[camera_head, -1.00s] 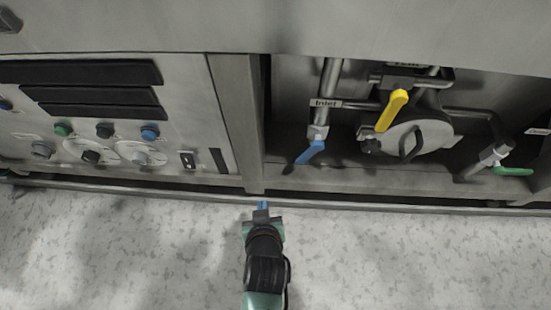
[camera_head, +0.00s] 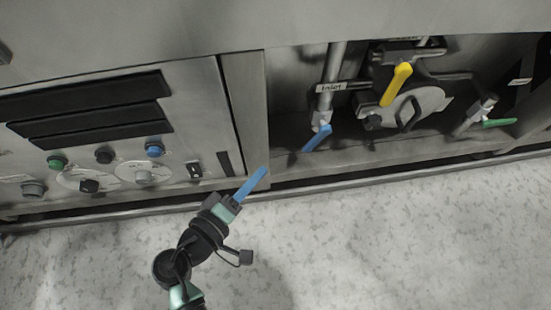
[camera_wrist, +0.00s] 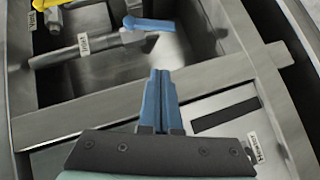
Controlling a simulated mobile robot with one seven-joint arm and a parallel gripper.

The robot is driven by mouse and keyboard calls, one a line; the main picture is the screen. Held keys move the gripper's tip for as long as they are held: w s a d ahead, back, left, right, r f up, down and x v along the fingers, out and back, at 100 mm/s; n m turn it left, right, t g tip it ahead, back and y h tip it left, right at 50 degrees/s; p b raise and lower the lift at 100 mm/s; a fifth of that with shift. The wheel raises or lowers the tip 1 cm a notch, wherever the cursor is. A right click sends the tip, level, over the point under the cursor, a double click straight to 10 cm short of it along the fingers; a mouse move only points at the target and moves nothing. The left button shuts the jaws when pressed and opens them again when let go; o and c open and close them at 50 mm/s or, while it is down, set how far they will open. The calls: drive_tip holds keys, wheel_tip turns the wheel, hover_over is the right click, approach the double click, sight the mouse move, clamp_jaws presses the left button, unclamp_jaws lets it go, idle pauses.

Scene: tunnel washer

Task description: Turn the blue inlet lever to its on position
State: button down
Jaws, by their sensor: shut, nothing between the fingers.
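The blue inlet lever (camera_head: 317,137) sits at the lower end of a vertical pipe labelled "Inlet" (camera_head: 343,86), inside the recess. It slants down to the left from its valve. In the wrist view the lever (camera_wrist: 150,24) is at the top, pointing right from the end of the labelled pipe (camera_wrist: 88,46). My gripper (camera_head: 262,172) has blue fingers that are shut and empty. It is in front of the panel post, below and left of the lever, and apart from it. In the wrist view the fingertips (camera_wrist: 159,75) point toward the recess, with a gap to the lever.
A yellow lever (camera_head: 397,84) and a round flange (camera_head: 415,108) are right of the inlet pipe. A green lever (camera_head: 499,122) is farther right. A metal post (camera_head: 245,110) separates the recess from the control panel (camera_head: 110,130). The floor (camera_head: 400,240) is clear.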

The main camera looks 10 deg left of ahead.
sight(311, 149)
drive_tip(key=s+d+b+x, duration=0.1)
drive_tip(key=b+x, duration=0.5)
drive_tip(key=x, duration=0.6)
drive_tip(key=shift+d+f, duration=0.45)
drive_tip(key=shift+d, duration=0.35)
drive_tip(key=shift+d+f+n+b, duration=0.3)
drive_tip(key=shift+f+b, duration=0.35)
drive_tip(key=shift+b, duration=0.5)
drive_tip(key=shift+w+d+f+t+h+b, duration=0.1)
drive_tip(key=shift+d+f+t+h+b, duration=0.15)
drive_tip(key=shift+t+b, duration=0.2)
drive_tip(key=shift+w+d+f, duration=0.2)
drive_tip(key=shift+d, duration=0.45)
